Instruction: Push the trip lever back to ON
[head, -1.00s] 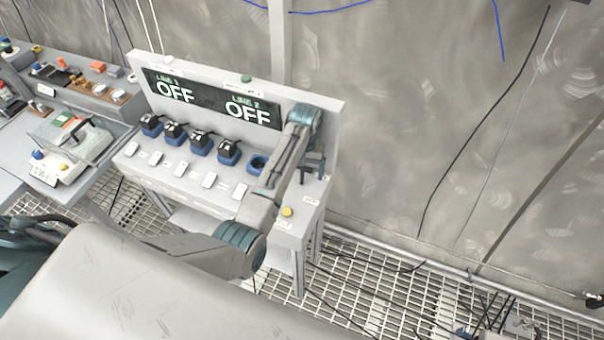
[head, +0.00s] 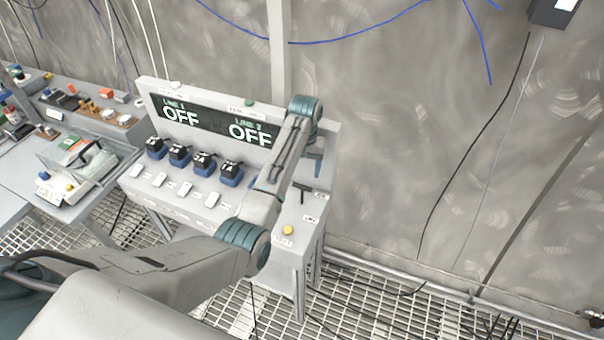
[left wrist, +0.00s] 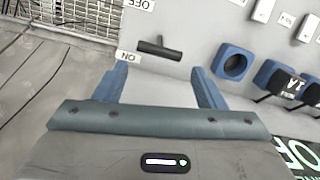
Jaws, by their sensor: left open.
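The trip lever (head: 303,187) is a dark T-shaped handle at the right end of the grey console (head: 283,252). It also shows in the left wrist view (left wrist: 159,48), with an ON label (left wrist: 128,57) close to it and an OFF label (left wrist: 140,4) farther off. My left gripper (left wrist: 160,76) is open and empty; its two blue fingers stand apart, with the lever just beyond the fingertips and not touching. In the head view my left gripper (head: 315,160) is partly hidden behind my arm, above and behind the lever. My right gripper is not in view.
The display (head: 215,122) reads OFF for line 1 and line 2. Several blue-based black plugs (head: 204,162) and white switches line the console, beside an empty blue socket (left wrist: 235,65). A yellow button (head: 287,230) sits at the front. A wall (head: 400,130) stands close behind.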

